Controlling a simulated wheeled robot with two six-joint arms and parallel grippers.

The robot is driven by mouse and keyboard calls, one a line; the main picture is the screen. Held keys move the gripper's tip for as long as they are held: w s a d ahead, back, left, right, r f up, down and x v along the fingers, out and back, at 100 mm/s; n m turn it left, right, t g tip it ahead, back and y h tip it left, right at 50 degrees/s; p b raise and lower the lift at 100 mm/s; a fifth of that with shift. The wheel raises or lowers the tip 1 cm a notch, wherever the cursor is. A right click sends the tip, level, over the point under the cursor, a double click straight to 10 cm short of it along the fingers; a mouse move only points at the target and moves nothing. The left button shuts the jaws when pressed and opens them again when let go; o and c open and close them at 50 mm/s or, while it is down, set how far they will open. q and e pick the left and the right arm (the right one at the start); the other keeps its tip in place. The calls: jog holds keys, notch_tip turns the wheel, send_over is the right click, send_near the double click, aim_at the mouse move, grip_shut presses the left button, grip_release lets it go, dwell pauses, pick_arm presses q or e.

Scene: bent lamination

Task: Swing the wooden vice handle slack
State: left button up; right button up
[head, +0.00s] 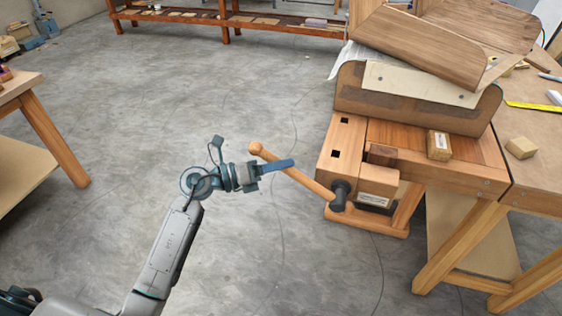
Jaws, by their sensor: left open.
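The wooden vice handle (311,184) is a round bar with a ball end. It slants from the dark screw hub of the vice up and left to its free end. The vice (379,183) is fixed at the left end of the wooden bench. My left gripper (278,166) is open at the handle, near its ball end. A blue finger crosses in front of the bar and hides a short stretch of it. I cannot tell whether the finger touches the bar, and the other finger is not clearly seen. My right gripper is not in view.
Bent wooden laminations (410,110) and boards are stacked on the bench (470,152) above the vice. Small wood blocks (439,146) lie near them. Another table (20,85) stands at the left and a low shelf (250,20) at the back. The concrete floor around my left arm is clear.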

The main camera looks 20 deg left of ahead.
pick_arm(q)
jog(key=shift+w+d, duration=0.15)
jog(key=shift+d, duration=0.1)
jog(key=shift+c, duration=0.2)
grip_shut()
